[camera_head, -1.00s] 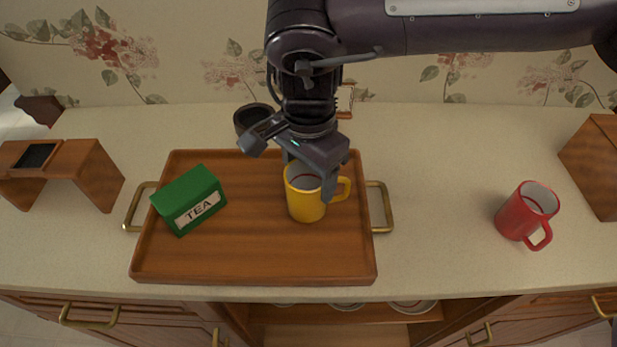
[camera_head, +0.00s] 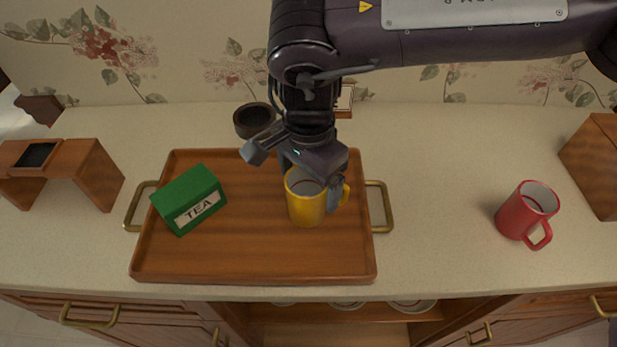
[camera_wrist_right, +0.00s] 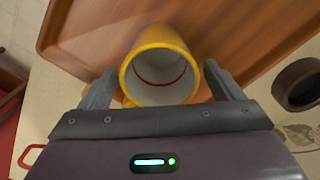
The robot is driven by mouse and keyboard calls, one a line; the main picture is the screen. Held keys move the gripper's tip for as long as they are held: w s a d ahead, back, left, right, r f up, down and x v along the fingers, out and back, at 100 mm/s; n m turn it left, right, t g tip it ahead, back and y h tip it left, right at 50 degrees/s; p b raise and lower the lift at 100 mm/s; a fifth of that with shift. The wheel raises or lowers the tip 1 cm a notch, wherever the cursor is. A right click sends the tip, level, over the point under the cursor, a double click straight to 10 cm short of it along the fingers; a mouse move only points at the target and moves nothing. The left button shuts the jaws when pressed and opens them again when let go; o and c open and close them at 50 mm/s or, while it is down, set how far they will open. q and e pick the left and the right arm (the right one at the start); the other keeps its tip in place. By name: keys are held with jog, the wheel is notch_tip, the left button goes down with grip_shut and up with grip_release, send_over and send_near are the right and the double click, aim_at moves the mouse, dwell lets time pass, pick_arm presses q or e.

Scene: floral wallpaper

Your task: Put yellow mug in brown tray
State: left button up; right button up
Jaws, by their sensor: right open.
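The yellow mug (camera_head: 306,207) stands upright on the right half of the brown tray (camera_head: 250,265), its handle pointing right. My right gripper (camera_head: 314,178) is open at the mug's back side. One finger shows at the mug's right, by the handle; the other is mostly hidden behind the mug. In the right wrist view the mug (camera_wrist_right: 158,88) shows its empty white inside between the two spread fingers of the gripper (camera_wrist_right: 160,72). I cannot tell whether a finger touches it. My left gripper is not in view.
A green tea box (camera_head: 187,198) sits on the tray's left half. A red mug (camera_head: 526,212) stands on the counter at right. A dark round bowl (camera_head: 254,121) is behind the tray. Wooden stands are at left (camera_head: 90,170) and far right (camera_head: 597,165).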

notch_tip(320, 180, up, 12)
dwell(0.4)
jog(key=shift+r+p, duration=0.1)
jog(key=shift+p, duration=0.2)
